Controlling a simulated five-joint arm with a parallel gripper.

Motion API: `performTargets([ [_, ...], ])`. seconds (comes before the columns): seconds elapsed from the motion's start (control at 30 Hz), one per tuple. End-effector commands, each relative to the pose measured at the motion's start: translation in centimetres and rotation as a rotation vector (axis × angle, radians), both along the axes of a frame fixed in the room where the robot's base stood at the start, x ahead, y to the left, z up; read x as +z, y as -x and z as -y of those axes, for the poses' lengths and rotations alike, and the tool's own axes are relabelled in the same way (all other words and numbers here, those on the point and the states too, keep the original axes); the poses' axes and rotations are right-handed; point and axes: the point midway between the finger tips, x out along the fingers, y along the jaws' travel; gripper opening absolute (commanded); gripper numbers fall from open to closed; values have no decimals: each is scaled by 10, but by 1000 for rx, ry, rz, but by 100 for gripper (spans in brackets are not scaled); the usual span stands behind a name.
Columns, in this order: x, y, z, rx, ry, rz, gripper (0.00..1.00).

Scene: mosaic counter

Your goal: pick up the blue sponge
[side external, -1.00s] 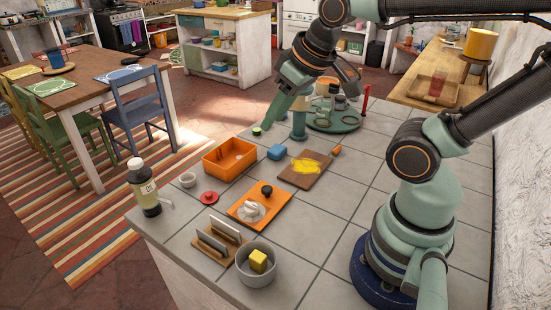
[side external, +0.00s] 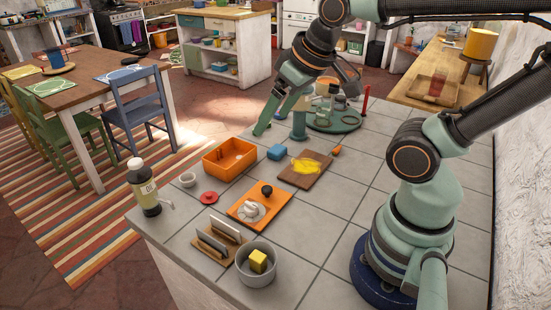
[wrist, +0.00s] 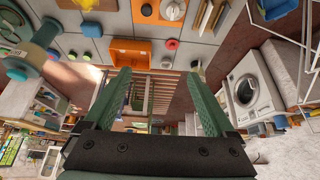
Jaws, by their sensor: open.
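The blue sponge (side external: 277,152) lies on the grey tiled counter, between the orange bin and the brown board. In the wrist view the blue sponge (wrist: 92,29) shows at the upper left, outside the span of my fingers. My gripper (side external: 270,122) is in the air beyond the sponge, toward the counter's far edge, with its fingers pointing down. In the wrist view my gripper (wrist: 156,80) has its two green fingers wide apart with nothing between them. The gripper is apart from the sponge.
The orange bin (side external: 207,157) is left of the sponge. The brown board (side external: 318,178) with a yellow patch is to its right. A teal post (side external: 299,128) stands close behind it. A green round tray (side external: 345,126) holds jars. A small green item (wrist: 87,57) lies near the sponge.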

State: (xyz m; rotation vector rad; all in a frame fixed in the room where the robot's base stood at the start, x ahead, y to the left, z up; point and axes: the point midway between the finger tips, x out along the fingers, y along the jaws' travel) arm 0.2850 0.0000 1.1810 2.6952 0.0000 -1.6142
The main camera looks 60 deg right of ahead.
Motion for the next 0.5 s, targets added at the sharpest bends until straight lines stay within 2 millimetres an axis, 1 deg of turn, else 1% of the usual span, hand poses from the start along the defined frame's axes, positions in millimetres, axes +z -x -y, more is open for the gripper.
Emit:
performTargets([
  [0.17, 0, 0, 0, 1, 0, 0, 90],
  [0.27, 1, -3, 3, 21, 16, -9, 90],
  [0.37, 3, -13, 11, 87, 62, -39, 90],
  [0.5, 4, -36, 32, 256, 161, -109, 90],
])
